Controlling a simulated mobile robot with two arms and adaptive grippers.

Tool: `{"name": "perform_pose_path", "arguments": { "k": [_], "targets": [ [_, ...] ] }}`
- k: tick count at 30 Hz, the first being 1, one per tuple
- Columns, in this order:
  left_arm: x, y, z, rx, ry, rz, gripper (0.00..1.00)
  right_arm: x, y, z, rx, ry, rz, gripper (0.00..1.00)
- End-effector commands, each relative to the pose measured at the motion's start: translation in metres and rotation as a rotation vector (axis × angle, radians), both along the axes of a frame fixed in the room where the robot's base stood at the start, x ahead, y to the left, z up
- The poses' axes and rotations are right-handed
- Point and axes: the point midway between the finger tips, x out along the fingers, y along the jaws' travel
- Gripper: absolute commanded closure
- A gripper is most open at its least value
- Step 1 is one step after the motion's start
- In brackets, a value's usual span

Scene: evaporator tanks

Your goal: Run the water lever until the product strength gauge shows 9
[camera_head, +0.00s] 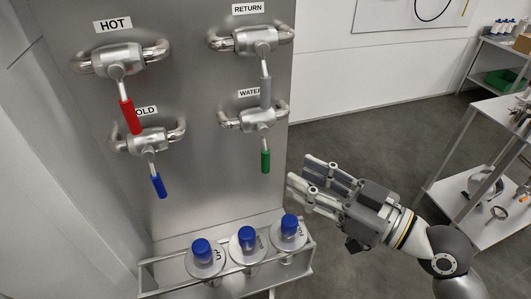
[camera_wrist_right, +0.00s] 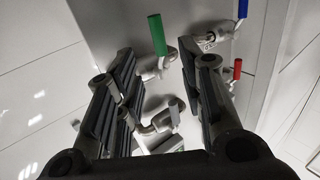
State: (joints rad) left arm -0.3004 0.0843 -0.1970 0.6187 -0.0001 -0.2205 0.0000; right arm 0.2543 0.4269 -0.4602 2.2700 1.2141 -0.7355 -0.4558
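The water lever has a green handle (camera_head: 265,161) that hangs straight down from its valve below the WATER label (camera_head: 250,92). My right gripper (camera_head: 300,176) is open and empty, to the right of the green handle and a little lower, apart from it. In the right wrist view the green handle (camera_wrist_right: 157,35) shows between the two open fingers (camera_wrist_right: 158,62), beyond their tips. My left gripper is not in view. No product strength gauge shows in either view.
A grey-handled RETURN lever (camera_head: 265,90) hangs just above the water valve. The red HOT lever (camera_head: 131,117) and blue COLD lever (camera_head: 158,186) are left on the same panel. A rack (camera_head: 312,250) with blue-capped bottles (camera_head: 247,234) stands below.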

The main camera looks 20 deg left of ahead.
Motion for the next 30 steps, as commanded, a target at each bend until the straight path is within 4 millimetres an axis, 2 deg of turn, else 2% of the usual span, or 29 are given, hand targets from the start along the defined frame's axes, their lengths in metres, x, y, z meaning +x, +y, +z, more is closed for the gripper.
{"name": "perform_pose_path", "arguments": {
  "k": [6, 15, 21, 30],
  "targets": [
    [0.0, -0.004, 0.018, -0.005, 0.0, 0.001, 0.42, 0.013, 0.032, 0.005, 0.005, 0.004, 0.0, 0.64],
    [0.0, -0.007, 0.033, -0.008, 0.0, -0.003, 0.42, 0.03, 0.073, 0.003, 0.002, 0.003, -0.001, 0.64],
    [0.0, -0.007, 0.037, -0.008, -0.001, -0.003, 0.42, 0.035, 0.085, 0.001, -0.001, 0.001, -0.002, 0.64],
    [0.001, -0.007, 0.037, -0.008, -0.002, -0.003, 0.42, 0.036, 0.087, 0.0, -0.001, 0.001, -0.002, 0.64]
  ]
}}
